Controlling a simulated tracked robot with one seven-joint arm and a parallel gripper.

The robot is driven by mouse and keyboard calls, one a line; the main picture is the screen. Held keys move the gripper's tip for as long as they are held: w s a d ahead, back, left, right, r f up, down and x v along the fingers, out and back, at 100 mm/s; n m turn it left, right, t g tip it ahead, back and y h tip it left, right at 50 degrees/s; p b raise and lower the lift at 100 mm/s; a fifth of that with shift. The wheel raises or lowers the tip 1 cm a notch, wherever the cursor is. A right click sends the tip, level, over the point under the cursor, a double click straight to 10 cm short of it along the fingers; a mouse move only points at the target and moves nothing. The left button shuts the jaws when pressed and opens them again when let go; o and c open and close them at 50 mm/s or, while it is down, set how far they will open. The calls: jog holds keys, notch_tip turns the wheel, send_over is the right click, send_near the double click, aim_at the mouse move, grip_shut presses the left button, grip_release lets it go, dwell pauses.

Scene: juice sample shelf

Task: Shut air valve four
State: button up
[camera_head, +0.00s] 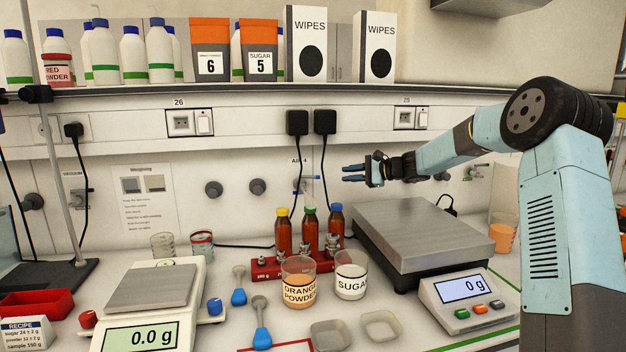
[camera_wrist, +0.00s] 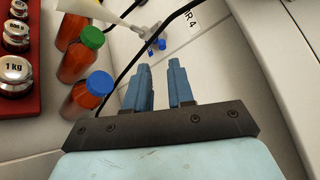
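Air valve four is on the back wall under the label AIR 4 (camera_head: 300,161), partly hidden by a black cable in the head view. In the wrist view the valve's small blue handle (camera_wrist: 156,46) and pale grey body show beyond my fingertips, beside its label (camera_wrist: 190,18). My gripper (camera_head: 345,174) is to the right of the valve in the head view, with its blue fingers pointing left. In the wrist view my gripper (camera_wrist: 159,72) has its two fingers apart with nothing between them. The fingers do not touch the handle. I cannot tell the handle's exact angle.
Bottles with yellow, green (camera_head: 310,232) and blue caps stand below the valve, behind a red weight rack (camera_head: 266,270). Black cables hang from two plugs (camera_head: 297,122) near the valve. A large scale (camera_head: 415,236) stands below my gripper.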

aim_at(319, 177)
jog(key=x, duration=1.4)
jog(key=shift+w+d, duration=0.1)
jog(key=shift+w, duration=0.05)
jog(key=shift+c, duration=0.2)
grip_shut()
